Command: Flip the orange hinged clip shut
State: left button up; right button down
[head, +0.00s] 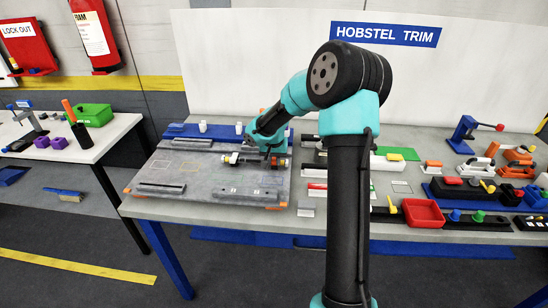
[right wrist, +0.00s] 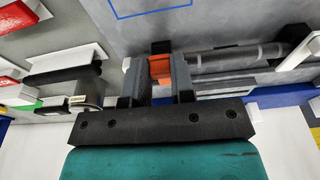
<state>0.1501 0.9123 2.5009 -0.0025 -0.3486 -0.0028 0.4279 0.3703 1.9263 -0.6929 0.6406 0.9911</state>
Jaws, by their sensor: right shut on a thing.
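My right gripper (head: 268,158) is over the grey board on the table. In the right wrist view its two fingers (right wrist: 159,84) are shut on the orange clip (right wrist: 160,67), which shows as a small orange block between them. A black part sits just beyond the clip, and a grey rod runs off to the right from beside the gripper. The fingers and my arm hide much of the clip, so its hinge and exact angle cannot be told. My left gripper is not in view.
The grey board (head: 205,197) has dark bars on it and orange corners. A blue rail with white blocks (head: 203,127) lies behind it. On the right stand a red tray (head: 423,213), a green and yellow block (head: 398,153) and several clamps. My right arm hides the middle of the table.

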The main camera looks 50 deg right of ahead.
jog(key=shift+s+a+f+t+h, duration=0.1)
jog(key=shift+f+t+h, duration=0.2)
jog(key=shift+t+h, duration=0.15)
dwell(0.4)
jog(key=c, duration=1)
grip_release()
jog(key=shift+o, duration=0.2)
jog(key=v, duration=1.7)
jog(key=shift+r, duration=0.25)
jog(key=shift+f, duration=0.1)
